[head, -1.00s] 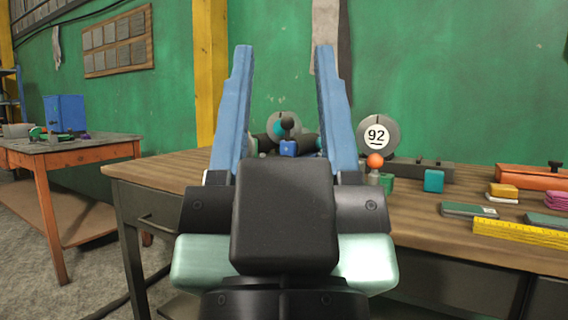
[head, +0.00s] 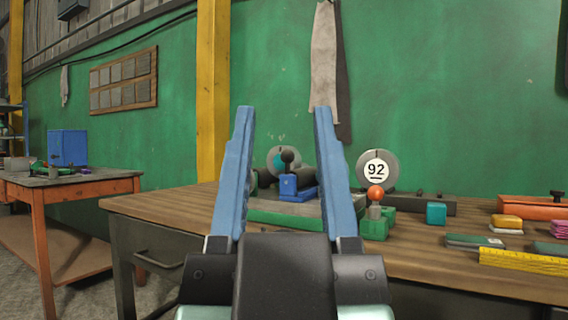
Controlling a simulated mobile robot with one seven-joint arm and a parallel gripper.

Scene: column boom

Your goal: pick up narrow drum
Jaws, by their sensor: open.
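My gripper (head: 283,112) is open and empty, its two blue fingers pointing up and forward in front of the workbench. Between the fingers, further back, a grey round disc-like drum (head: 273,155) with a teal middle shows, partly hidden by a black knob. A dark cylinder (head: 304,175) lies beside it behind a blue block (head: 290,185). Right of the right finger stands a grey round drum marked 92 (head: 390,170), its face toward me. Which of these is the narrow drum I cannot tell, as their depth is hidden.
The wooden workbench (head: 170,207) holds a green fixture with an orange ball (head: 376,193), a teal cube (head: 436,213), a yellow ruler (head: 525,262) and an orange box (head: 530,208). A second table (head: 85,187) stands at the left. The bench's left end is clear.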

